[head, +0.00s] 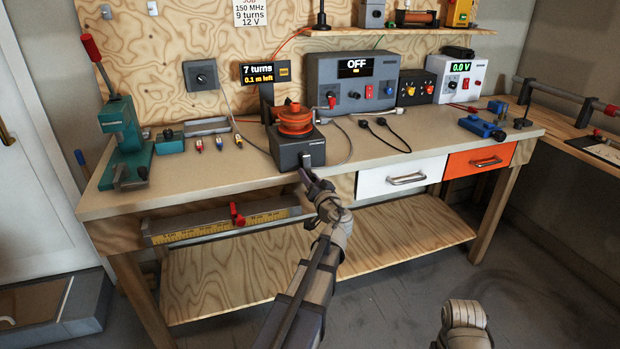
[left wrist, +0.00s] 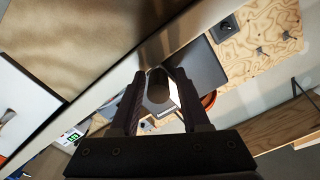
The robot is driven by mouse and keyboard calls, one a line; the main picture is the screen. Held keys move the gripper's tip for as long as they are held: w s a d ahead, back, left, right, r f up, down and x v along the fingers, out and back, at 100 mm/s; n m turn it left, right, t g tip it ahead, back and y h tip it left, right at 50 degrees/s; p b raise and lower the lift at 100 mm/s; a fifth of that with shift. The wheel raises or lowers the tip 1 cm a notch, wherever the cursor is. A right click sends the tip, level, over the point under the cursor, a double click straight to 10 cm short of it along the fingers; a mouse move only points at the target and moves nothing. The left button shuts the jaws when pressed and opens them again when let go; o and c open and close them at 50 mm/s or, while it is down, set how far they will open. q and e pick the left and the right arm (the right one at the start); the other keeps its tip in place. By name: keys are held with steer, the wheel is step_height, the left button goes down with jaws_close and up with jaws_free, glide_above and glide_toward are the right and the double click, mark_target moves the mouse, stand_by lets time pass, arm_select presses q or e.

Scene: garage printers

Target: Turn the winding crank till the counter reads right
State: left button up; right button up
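The winder is a dark grey box (head: 290,150) with an orange coil (head: 295,120) on top, near the bench's front edge. The counter (head: 258,74) above it reads "7 turns" and "0.1 m left". A sign on the wall (head: 250,14) says 9 turns. My left gripper (head: 306,168) is at the winder's front face, where it hides most of the crank. In the left wrist view its two fingers (left wrist: 159,80) stand apart, with a dark round knob (left wrist: 157,88) between or just beyond the tips; contact is unclear.
A teal press (head: 122,140) with a red-handled lever stands at the bench's left. A grey unit (head: 352,82) showing OFF and a white supply (head: 457,78) showing 0.0 V stand behind. Black leads (head: 385,135) lie right of the winder. Drawers (head: 400,178) are below the bench top.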

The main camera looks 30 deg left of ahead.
arm_select(q)
jaws_close()
steer(key=shift+m, duration=0.4)
steer(key=shift+s+a+r+m+p, duration=0.1)
steer(key=shift+s+a+m, duration=0.2)
steer(key=shift+m, duration=0.65)
steer(key=shift+s+a+r+m+p, duration=0.1)
steer(key=shift+s+a+m, duration=0.15)
steer(key=shift+m, duration=0.65)
steer(key=shift+s+a+r+m+p, duration=0.1)
steer(key=shift+s+a+m, duration=0.15)
steer(key=shift+m, duration=0.7)
steer(key=shift+s, duration=0.1)
steer(key=shift+o, duration=2.4)
jaws_free()
